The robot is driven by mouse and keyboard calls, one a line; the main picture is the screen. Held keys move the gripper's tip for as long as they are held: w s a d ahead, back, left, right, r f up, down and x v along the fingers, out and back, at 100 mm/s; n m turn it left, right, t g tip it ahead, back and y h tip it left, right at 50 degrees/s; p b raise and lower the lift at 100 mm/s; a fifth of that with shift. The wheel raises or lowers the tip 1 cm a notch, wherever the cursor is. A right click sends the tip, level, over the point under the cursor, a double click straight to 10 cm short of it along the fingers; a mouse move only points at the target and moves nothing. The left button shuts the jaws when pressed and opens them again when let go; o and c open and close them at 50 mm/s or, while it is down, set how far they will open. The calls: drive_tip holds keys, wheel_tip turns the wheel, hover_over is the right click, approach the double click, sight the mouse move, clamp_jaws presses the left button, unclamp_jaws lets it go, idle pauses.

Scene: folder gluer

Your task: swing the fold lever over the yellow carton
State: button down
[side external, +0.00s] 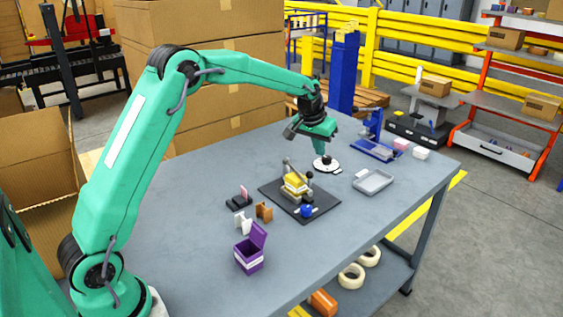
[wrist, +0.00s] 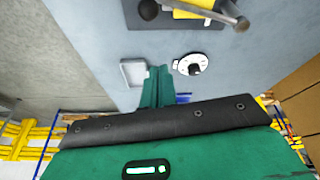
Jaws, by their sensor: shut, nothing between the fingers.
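The yellow carton (side external: 295,184) sits in a small fixture on a dark base plate (side external: 270,190) near the middle of the bench. A grey lever bar with a rounded end (side external: 290,168) rises tilted beside the carton; it also shows in the wrist view (wrist: 228,12), next to a strip of the yellow carton (wrist: 190,12) cut by the top edge. My gripper (side external: 321,150) is shut and empty, pointing down behind the plate, apart from lever and carton. In the wrist view my gripper (wrist: 158,70) shows its fingers together.
A white dial with a black knob (side external: 326,165) lies just below my gripper. A grey tray (side external: 373,182) is to its right. A blue knob (side external: 306,211) is at the plate's front. A purple box (side external: 249,254) and small brown and white pieces stand nearer. The front right bench is clear.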

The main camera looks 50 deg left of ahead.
drive_tip(key=shift+s+d+f, duration=0.15)
drive_tip(key=shift+s+f, duration=0.5)
drive_tip(key=shift+f, duration=0.3)
drive_tip(key=shift+s+d+f, duration=0.15)
drive_tip(key=shift+s+f, duration=0.5)
drive_tip(key=shift+f, duration=0.3)
drive_tip(key=shift+s, duration=0.2)
drive_tip(key=shift+s+a+m, duration=0.2)
drive_tip(key=shift+s+m, duration=0.6)
drive_tip(key=shift+s, duration=0.1)
drive_tip(key=shift+w, duration=0.15)
idle(0.5)
